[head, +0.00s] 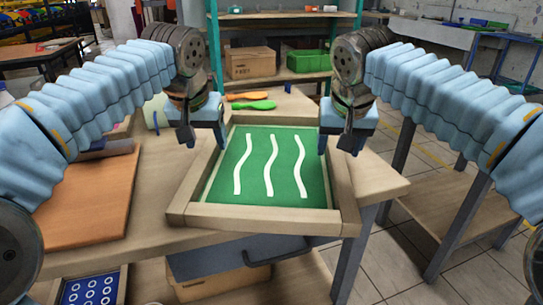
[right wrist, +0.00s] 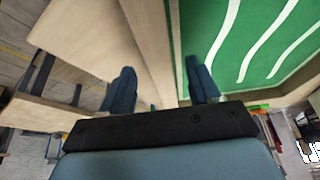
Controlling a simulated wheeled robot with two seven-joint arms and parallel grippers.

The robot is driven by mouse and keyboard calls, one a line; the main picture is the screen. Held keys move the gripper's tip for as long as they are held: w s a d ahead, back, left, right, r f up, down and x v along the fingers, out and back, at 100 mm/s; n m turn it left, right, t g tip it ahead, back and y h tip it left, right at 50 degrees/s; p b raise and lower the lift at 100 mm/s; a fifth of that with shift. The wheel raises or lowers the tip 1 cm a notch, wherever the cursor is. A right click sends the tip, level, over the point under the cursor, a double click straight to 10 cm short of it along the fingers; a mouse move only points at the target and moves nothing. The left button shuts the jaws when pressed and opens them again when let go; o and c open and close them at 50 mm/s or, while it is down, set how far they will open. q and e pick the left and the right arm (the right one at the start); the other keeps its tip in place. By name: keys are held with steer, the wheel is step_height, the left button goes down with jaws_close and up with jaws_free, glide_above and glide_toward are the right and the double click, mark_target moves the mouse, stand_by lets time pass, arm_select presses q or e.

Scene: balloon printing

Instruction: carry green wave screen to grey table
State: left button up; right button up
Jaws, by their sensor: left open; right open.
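The green wave screen (head: 252,168), a green panel with three white wavy lines in a wooden frame, lies on a wooden table (head: 385,186). My left gripper (head: 203,135) is open at the frame's left side, near the far corner. My right gripper (head: 336,141) is open at the right side. In the right wrist view, my right gripper (right wrist: 161,88) has its fingers apart, one over the green panel (right wrist: 240,45) and one outside the frame's wooden bar. A grey-topped table (head: 440,33) stands at the back right; I cannot tell whether it is the task's grey table.
An orange-brown board (head: 92,200) lies at left. Green (head: 252,105) and orange (head: 247,96) tools lie behind the screen. A blue screen with white rings (head: 90,290) is low at left. A grey drawer (head: 240,255) is under the front edge. A shelf with boxes (head: 250,62) stands behind.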

arm_select(q)
steer(key=shift+x, duration=1.1)
arm_select(e)
steer(key=shift+x, duration=1.1)
arm_select(q)
steer(key=shift+c, duration=0.4)
arm_select(e)
steer(key=shift+c, duration=0.4)
arm_select(q)
jaws_close()
arm_select(e)
jaws_close()
